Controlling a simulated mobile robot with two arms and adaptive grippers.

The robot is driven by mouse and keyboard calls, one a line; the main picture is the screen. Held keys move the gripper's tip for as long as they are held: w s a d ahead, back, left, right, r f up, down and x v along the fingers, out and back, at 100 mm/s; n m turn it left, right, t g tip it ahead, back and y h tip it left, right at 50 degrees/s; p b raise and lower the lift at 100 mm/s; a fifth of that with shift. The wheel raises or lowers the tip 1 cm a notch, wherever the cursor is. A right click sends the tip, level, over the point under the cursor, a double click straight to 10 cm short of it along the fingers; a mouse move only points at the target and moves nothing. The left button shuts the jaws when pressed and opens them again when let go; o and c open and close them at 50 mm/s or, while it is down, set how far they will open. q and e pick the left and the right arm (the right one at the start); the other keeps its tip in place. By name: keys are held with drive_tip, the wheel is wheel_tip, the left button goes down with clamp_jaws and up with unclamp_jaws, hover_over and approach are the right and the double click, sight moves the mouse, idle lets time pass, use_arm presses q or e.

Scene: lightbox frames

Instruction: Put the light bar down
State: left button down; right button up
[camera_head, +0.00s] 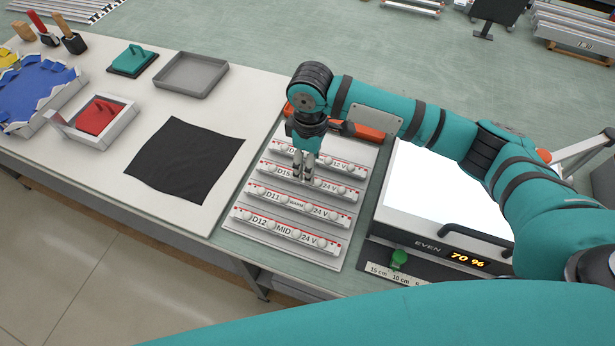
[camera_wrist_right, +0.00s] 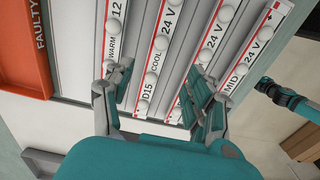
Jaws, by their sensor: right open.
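Several white light bars with red-edged labels lie in parallel grooves of a grey rack on the bench. In the head view they include the D15 bar (camera_head: 318,183), the D11 bar (camera_head: 291,202) and the D12 bar (camera_head: 284,231). My right gripper (camera_head: 303,178) points down at the D15 bar's left part. In the right wrist view my right gripper (camera_wrist_right: 157,105) is open, its fingers apart above the D15 COOL bar (camera_wrist_right: 158,62) and the bar beside it. I cannot tell whether the fingers touch a bar.
An orange tray marked FAULTY (camera_wrist_right: 20,60) borders the rack behind. A black cloth (camera_head: 185,158), grey tray (camera_head: 216,82) and red block in a white frame (camera_head: 128,125) lie left.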

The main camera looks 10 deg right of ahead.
wheel_tip(320, 180, down, 2)
drive_tip(key=shift+w+a, duration=0.1)
drive_tip(key=f, duration=0.1)
drive_tip(key=f+p, duration=0.1)
drive_tip(key=f, duration=0.1)
drive_tip(key=shift+w+a+f+p, duration=0.15)
drive_tip(key=shift+w+f+p, duration=0.1)
drive_tip(key=shift+w+p, duration=0.1)
drive_tip(key=shift+f, duration=0.6)
use_arm(q)
drive_tip(key=shift+s+d+r, duration=0.25)
drive_tip(key=shift+d+r, duration=0.25)
drive_tip(key=shift+s+d+r, duration=0.25)
drive_tip(key=shift+d+r, duration=0.2)
use_arm(e)
clamp_jaws()
